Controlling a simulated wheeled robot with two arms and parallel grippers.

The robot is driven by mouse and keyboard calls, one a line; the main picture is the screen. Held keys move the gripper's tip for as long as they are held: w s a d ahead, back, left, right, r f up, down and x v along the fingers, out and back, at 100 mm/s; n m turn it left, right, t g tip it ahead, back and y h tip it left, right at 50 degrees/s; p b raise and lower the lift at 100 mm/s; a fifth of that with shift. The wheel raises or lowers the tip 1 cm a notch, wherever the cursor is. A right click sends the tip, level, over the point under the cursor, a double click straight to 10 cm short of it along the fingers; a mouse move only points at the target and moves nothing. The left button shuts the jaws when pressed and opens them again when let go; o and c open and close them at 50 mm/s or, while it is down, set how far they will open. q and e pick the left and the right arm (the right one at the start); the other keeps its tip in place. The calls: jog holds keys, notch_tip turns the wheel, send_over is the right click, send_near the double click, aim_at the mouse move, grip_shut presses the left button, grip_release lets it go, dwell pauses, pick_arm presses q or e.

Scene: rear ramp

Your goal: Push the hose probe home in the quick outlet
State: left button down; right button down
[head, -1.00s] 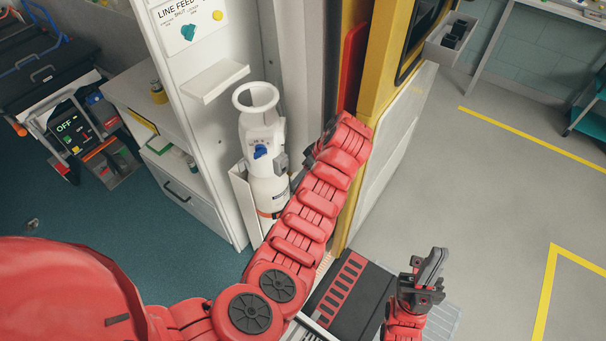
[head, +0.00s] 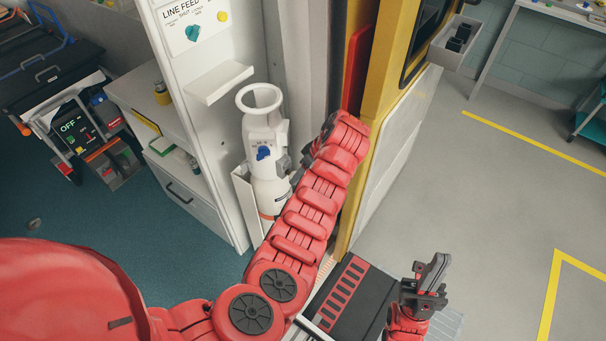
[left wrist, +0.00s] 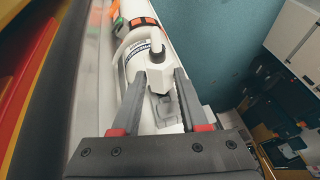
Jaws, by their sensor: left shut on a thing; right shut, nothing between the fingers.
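A white cylinder (head: 268,190) with a ring handle and a blue knob (head: 263,153) stands upright beside the wall panel. A grey fitting (head: 283,163) sticks out from its right side. My left gripper (head: 309,156) is beside this fitting, mostly hidden by my red arm. In the left wrist view, its dark fingers (left wrist: 163,85) are on either side of a grey block (left wrist: 165,108) in front of the white cylinder (left wrist: 140,62). I cannot tell the hose probe from the quick outlet, or how deep the probe sits. My right gripper (head: 436,270) is shut and empty, at lower right.
A white panel marked LINE FEED (head: 197,45) with a small shelf (head: 220,82) stands left of the cylinder. A yellow door post (head: 385,95) rises close to the right of my left arm.

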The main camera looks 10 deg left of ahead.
pick_arm(q)
jog(key=shift+w+a+r+b, duration=0.1)
jog(key=shift+w+a+b, duration=0.15)
jog(key=shift+a, duration=0.25)
jog(key=shift+w+a+b, duration=0.15)
jog(key=shift+w+a, duration=0.05)
jog(key=shift+a, duration=0.25)
jog(key=shift+c, duration=1.7)
grip_release()
jog(key=shift+d+r, duration=0.15)
jog(key=shift+d, duration=0.05)
jog(key=b+v, duration=0.2)
jog(key=v, duration=1.5)
jog(key=shift+a, duration=0.1)
